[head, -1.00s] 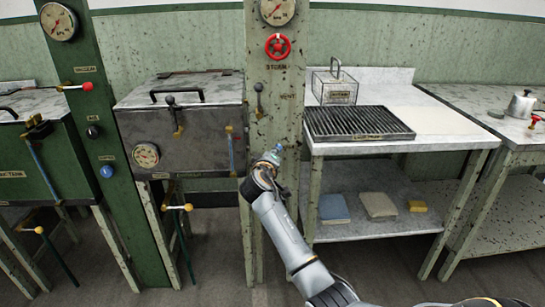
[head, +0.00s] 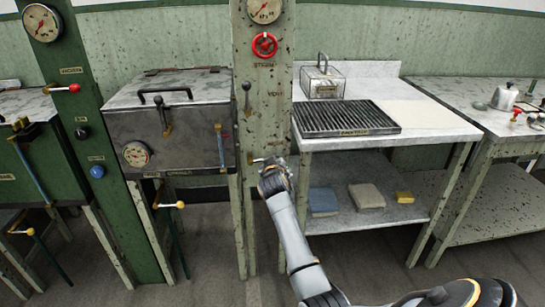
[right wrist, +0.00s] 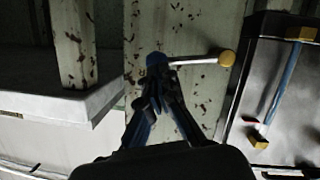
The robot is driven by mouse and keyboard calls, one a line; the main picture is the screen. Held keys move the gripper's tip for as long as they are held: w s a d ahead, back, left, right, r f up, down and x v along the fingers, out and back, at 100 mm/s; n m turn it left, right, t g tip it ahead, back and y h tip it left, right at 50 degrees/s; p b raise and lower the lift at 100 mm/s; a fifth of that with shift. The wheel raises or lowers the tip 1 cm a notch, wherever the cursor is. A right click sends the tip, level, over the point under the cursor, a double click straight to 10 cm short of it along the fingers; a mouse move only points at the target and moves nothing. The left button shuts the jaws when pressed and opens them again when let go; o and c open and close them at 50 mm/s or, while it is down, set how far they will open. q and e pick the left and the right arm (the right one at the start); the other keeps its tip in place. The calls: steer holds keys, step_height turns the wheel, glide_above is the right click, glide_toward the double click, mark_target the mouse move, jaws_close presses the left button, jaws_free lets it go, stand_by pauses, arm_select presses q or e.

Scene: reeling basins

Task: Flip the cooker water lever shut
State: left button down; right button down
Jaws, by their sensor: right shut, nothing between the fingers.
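A lever with a silver arm and a yellow knob (right wrist: 228,58) sticks out sideways from the speckled green post; its label cannot be read. In the head view its knob end (head: 254,160) shows just left of my right gripper (head: 268,164). In the right wrist view the shut, empty fingertips (right wrist: 160,68) are at the other end of the lever arm, over its pivot; I cannot tell whether they touch it. The grey metal cooker (head: 178,140) with a gauge stands left of the post. My left gripper is not in view.
The post (head: 262,110) also bears a red valve wheel (head: 264,45) and a black-knobbed lever (head: 247,90). A stone-topped table (head: 425,115) with a black grate (head: 345,118) stands close on the right. A yellow-knobbed lever (head: 178,205) hangs below the cooker.

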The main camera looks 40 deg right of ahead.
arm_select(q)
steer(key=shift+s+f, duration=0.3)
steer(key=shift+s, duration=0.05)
arm_select(e)
steer(key=shift+f, duration=0.15)
stand_by(0.4)
steer(key=shift+a, duration=0.1)
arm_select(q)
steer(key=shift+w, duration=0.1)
arm_select(e)
steer(key=v, duration=1.2)
steer(key=shift+d, duration=0.25)
steer(key=shift+s, duration=0.15)
